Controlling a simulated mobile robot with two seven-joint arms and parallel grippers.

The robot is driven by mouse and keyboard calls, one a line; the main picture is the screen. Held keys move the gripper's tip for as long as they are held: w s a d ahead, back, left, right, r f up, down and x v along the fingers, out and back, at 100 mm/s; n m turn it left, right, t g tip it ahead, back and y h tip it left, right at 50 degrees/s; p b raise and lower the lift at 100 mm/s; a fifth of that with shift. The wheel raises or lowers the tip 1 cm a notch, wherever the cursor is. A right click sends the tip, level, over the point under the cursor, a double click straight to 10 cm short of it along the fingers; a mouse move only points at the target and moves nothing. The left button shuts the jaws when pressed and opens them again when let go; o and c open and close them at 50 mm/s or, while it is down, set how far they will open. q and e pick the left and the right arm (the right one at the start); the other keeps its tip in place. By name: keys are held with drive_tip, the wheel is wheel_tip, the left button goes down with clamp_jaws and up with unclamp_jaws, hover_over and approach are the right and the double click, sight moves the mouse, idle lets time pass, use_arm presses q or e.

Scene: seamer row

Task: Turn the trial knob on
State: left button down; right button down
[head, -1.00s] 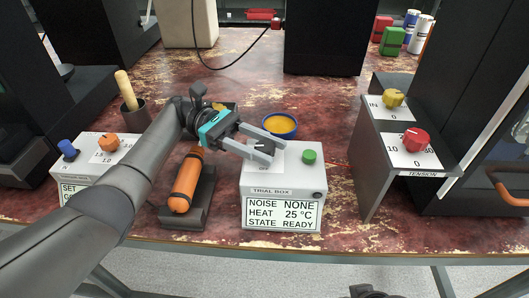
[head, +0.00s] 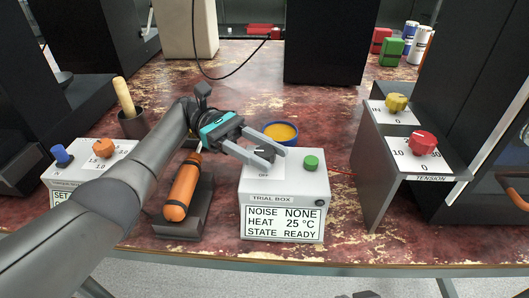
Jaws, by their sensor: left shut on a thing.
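The trial box (head: 284,193) is a light grey box near the table's front edge. Its front label reads NOISE NONE, HEAT 25 °C, STATE READY. The trial knob (head: 264,150) is a dark knob on the left of its top, partly hidden between my fingers, with "OFF" readable on the plate below it. My left gripper (head: 268,156) reaches in from the left and its two grey fingers are shut on the knob. A green button (head: 311,162) sits to the right on the same top. My right gripper is not in view.
An orange cylinder (head: 183,187) lies in a dark cradle left of the box. A blue-rimmed bowl (head: 281,142) of yellow stuff stands just behind. The tension stand (head: 371,170), with red and yellow knobs, is at right.

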use_arm(q)
drive_tip(key=shift+f, duration=0.1)
drive_tip(key=shift+c, duration=2.1)
unclamp_jaws()
